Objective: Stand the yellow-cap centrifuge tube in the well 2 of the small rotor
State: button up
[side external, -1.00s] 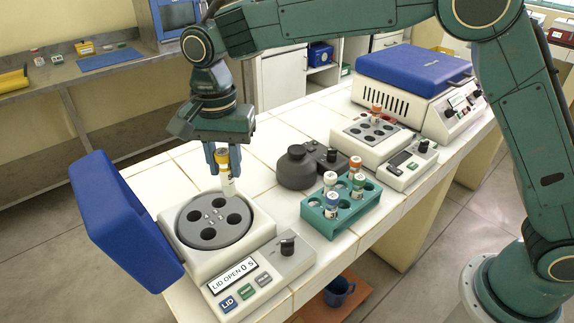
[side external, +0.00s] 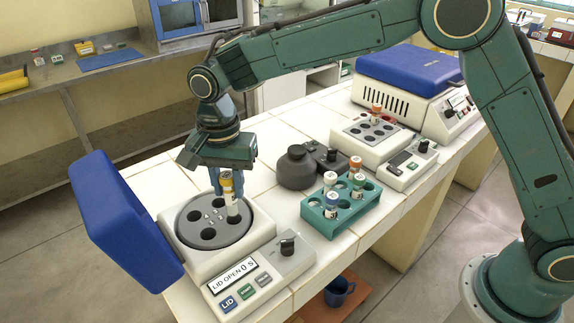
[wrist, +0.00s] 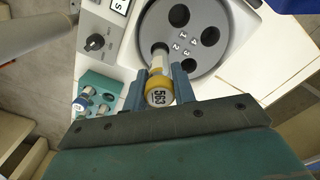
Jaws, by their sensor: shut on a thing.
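The yellow-cap centrifuge tube (side external: 231,203) is upright in my gripper (side external: 228,184). In the wrist view the gripper (wrist: 161,90) is shut on the tube just below its yellow cap (wrist: 160,97), which reads 563. The small rotor (side external: 193,226) is a grey disc with several dark wells in the open centrifuge; it also shows in the wrist view (wrist: 222,50). The tube's lower end is at the well beside the number 2 and covers most of it. I cannot tell whether the tip is inside the well or just above it.
The blue lid (side external: 125,220) stands open at the left; the display (side external: 234,274) reads LID OPEN. A teal rack (side external: 343,216) holds several tubes to the right. A dark round-topped device (side external: 296,168) stands behind it. A heater block (side external: 372,143) and a closed blue-lidded machine (side external: 415,80) are farther back.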

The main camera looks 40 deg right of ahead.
aim_at(231, 204)
jog(key=shift+f, duration=0.55)
dwell(0.5)
jog(key=shift+f, duration=0.6)
jog(key=shift+f, duration=0.25)
jog(key=shift+f, duration=1.2)
jog(key=shift+f, duration=0.25)
jog(key=o, duration=1.4)
jog(key=shift+r, duration=0.15)
jog(key=shift+r, duration=3.6)
